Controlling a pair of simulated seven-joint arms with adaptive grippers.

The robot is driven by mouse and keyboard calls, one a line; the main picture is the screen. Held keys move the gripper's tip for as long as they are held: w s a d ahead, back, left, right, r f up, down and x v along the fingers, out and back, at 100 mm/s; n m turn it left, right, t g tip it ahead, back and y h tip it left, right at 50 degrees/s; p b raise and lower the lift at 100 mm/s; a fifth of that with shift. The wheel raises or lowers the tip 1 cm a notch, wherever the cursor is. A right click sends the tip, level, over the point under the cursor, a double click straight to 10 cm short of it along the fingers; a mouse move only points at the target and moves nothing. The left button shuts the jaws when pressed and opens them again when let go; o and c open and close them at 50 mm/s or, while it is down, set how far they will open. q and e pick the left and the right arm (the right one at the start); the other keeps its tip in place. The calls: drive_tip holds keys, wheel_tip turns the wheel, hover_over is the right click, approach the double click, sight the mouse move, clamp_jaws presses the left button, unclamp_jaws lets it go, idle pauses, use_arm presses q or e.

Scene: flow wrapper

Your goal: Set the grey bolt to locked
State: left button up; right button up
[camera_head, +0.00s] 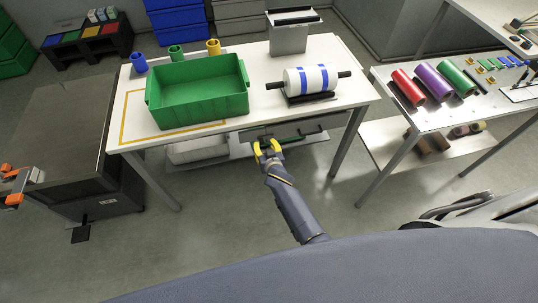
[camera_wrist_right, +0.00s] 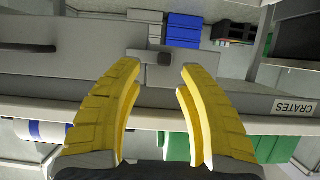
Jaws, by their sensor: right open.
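My right gripper (camera_head: 267,150) has yellow fingers and is at the front edge of the white work table, level with a grey drawer-like front under the tabletop. In the right wrist view the gripper (camera_wrist_right: 159,68) is open, with its fingers spread and nothing between them. I see no contact. Whether the bolt is locked cannot be told. In the head view the gripper hides the bolt. My left gripper is not in view.
The white table (camera_head: 350,92) bears a green crate (camera_head: 200,98), a white roll with blue bands (camera_head: 310,79) and coloured cups. A dark cabinet (camera_head: 65,115) stands left. A side table with coloured rolls (camera_head: 432,82) stands right. A "CRATES" label (camera_wrist_right: 295,106) marks the table edge.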

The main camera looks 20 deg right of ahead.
drive_tip(key=v, duration=0.7)
drive_tip(key=shift+s+r, duration=0.2)
drive_tip(key=shift+s, duration=0.05)
idle(0.3)
drive_tip(key=s+f+n+g, duration=0.1)
drive_tip(key=s+f+g, duration=0.1)
drive_tip(key=s+f, duration=0.65)
drive_tip(key=s+f+n+g+y, duration=0.15)
drive_tip(key=s+f, duration=0.35)
drive_tip(key=f, duration=0.6)
drive_tip(key=s+f+n+g, duration=0.2)
drive_tip(key=s+f+g, duration=0.1)
drive_tip(key=s+f, duration=0.5)
drive_tip(key=s+d+f+g, duration=0.2)
drive_tip(key=s+d+f, duration=0.1)
drive_tip(key=s, duration=0.7)
drive_tip(key=s+d+f+g, duration=0.1)
drive_tip(key=s+d+f, duration=0.2)
drive_tip(key=s+f, duration=0.3)
drive_tip(key=s+d+f+g+h, duration=0.1)
drive_tip(key=s+d+f+g, duration=0.1)
drive_tip(key=s, duration=1.3)
wheel_tip(320, 180, down, 3)
drive_tip(key=shift+d+r+g, duration=0.15)
drive_tip(key=shift+d+g, duration=0.2)
drive_tip(key=shift+d, duration=0.5)
